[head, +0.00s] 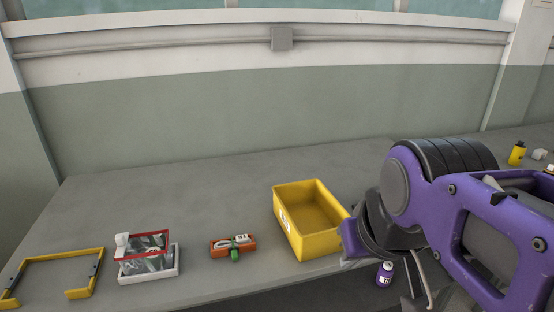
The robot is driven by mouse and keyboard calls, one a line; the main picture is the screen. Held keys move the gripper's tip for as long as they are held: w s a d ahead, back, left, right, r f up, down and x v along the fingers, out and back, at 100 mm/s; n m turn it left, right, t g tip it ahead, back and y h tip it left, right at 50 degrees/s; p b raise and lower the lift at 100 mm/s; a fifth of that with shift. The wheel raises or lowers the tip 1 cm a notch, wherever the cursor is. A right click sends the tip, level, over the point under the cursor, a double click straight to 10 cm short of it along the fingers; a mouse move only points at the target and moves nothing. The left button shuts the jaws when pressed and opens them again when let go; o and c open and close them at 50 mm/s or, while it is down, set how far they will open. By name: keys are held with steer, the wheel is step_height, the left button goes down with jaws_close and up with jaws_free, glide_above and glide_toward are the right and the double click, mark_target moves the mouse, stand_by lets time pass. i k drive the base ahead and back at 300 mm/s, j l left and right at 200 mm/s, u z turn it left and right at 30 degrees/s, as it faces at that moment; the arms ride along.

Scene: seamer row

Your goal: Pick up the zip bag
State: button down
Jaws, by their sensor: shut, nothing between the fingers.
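The zip bag (146,257) is clear with a red strip along its top edge and grey contents. It rests in or on a shallow white tray (150,277) near the front left of the grey table. A small white block (122,240) is at its upper left corner. My purple and black arm fills the right side of the head view, well to the right of the bag. I cannot make out my gripper's fingers; no gripper is seen near the bag.
A yellow bin (328,247) stands mid-table. An orange tray (233,250) with a white item and a green item lies between bag and bin. A yellow frame (86,255) is at far left. A yellow bottle (517,154) stands far right. The table behind is clear.

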mark_target(135, 261)
steer(key=u, duration=1.35)
steer(key=k+j, duration=0.1)
steer(key=j, duration=0.4)
steer(key=k+j, duration=0.15)
steer(key=j, duration=0.3)
